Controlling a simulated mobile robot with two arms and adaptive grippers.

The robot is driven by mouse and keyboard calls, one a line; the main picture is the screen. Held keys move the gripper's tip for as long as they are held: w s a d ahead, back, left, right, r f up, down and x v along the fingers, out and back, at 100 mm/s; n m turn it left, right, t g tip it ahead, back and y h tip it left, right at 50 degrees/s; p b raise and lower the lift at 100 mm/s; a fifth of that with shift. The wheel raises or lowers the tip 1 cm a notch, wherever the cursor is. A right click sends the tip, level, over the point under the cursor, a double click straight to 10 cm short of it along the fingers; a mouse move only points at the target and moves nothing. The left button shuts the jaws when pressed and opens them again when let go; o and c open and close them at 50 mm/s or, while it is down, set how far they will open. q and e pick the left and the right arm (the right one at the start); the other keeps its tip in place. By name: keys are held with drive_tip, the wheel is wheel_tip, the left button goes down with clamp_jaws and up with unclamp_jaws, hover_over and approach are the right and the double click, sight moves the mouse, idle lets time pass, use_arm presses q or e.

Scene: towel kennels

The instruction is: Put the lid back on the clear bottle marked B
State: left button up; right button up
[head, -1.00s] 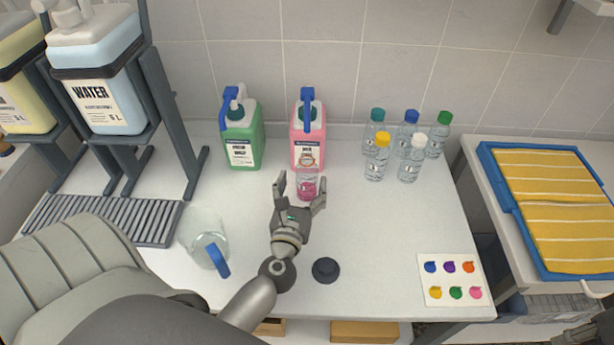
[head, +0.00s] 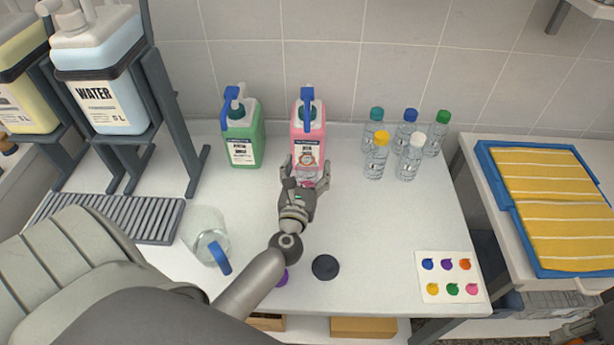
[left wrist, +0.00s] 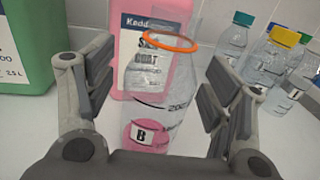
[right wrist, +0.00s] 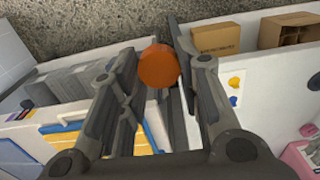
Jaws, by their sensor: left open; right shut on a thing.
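The clear bottle marked B (left wrist: 158,95) stands open and upright on the table, an orange ring at its mouth and pink in its lower part. In the head view the bottle (head: 308,178) is partly hidden by my left gripper (head: 308,170) in front of the pink jug. The left gripper is open, a finger on each side of the bottle, with gaps showing in the left wrist view. My right gripper (right wrist: 160,85) is shut on an orange lid (right wrist: 158,66), away from the table at the right; its arm barely shows in the head view's lower right corner.
The pink jug (head: 307,135) stands just behind the bottle, a green jug (head: 243,140) to its left. Several capped bottles (head: 408,145) stand at back right. A clear pitcher (head: 210,240), black disc (head: 325,267), partly hidden purple item (head: 281,279) and colour card (head: 450,277) lie nearer.

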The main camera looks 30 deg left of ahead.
use_arm(q)
drive_tip(key=shift+c, duration=0.4)
drive_tip(key=c, duration=1.1)
drive_tip(key=shift+r, duration=0.1)
